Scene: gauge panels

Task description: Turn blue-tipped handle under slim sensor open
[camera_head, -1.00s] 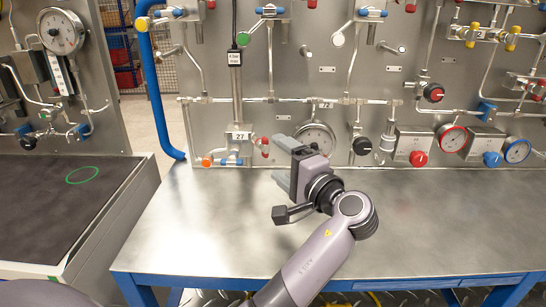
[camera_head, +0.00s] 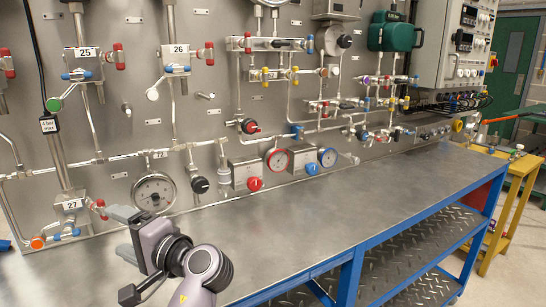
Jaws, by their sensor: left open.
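The slim sensor (camera_head: 59,160) is a thin upright metal cylinder with a black label, at the far left of the panel. Under it is a metal block marked 27 (camera_head: 71,205). A blue-tipped handle (camera_head: 75,232) shows at the foot of the block, beside an orange knob (camera_head: 38,243). A red-tipped handle (camera_head: 100,204) is on the block's right side. My left gripper (camera_head: 120,233) is open, its jaws pointing left toward the block, just right of the blue tip in the picture. Nothing shows between the jaws. Contact with the handle cannot be seen. My right gripper is out of view.
A round dial gauge (camera_head: 154,192) is behind my left gripper, with a black knob (camera_head: 199,185) to its right. Red and blue gauges (camera_head: 278,160) stand farther right. The metal bench top (camera_head: 330,205) is clear. A yellow stand (camera_head: 497,232) is at the far right.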

